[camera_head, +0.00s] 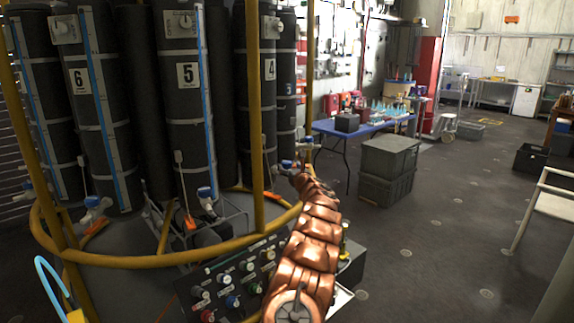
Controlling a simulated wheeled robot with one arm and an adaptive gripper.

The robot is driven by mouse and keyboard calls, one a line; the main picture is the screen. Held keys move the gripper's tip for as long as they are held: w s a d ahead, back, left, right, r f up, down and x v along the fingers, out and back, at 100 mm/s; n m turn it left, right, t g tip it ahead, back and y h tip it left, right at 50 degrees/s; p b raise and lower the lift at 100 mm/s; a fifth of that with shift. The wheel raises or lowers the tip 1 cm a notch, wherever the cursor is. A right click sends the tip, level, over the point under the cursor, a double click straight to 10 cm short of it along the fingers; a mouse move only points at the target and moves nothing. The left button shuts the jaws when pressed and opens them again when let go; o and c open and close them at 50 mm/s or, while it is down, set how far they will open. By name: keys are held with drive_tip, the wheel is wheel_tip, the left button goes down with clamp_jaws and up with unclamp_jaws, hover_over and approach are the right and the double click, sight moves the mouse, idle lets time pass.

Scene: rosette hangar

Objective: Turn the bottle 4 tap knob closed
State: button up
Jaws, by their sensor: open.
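Bottle 4 is a tall dark cylinder (264,120) with a white "4" label, standing in the yellow-railed rosette left of centre. Near its foot is a tap with a blue knob (287,164). A second blue-topped fitting (306,141) shows just behind and to the right. My copper-coloured arm reaches up from the bottom, and my gripper (296,172) is at its far end, beside the blue knob. The gripper is open, small and mostly hidden by the arm. I cannot tell whether it touches the knob or how far the knob is turned.
Bottles 5 (190,120) and 6 (82,130) stand left. Yellow rails (150,259) ring the rosette close to my arm. A control panel (228,285) sits below. Grey crates (390,158) and a blue table (350,131) stand right. The floor at right is largely open.

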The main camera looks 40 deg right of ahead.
sight(289, 167)
drive_tip(key=shift+p+x, duration=0.55)
drive_tip(key=shift+x, duration=0.55)
drive_tip(key=shift+w+d, duration=0.2)
drive_tip(key=shift+w, duration=0.4)
drive_tip(key=shift+f, duration=0.1)
drive_tip(key=c, duration=1.2)
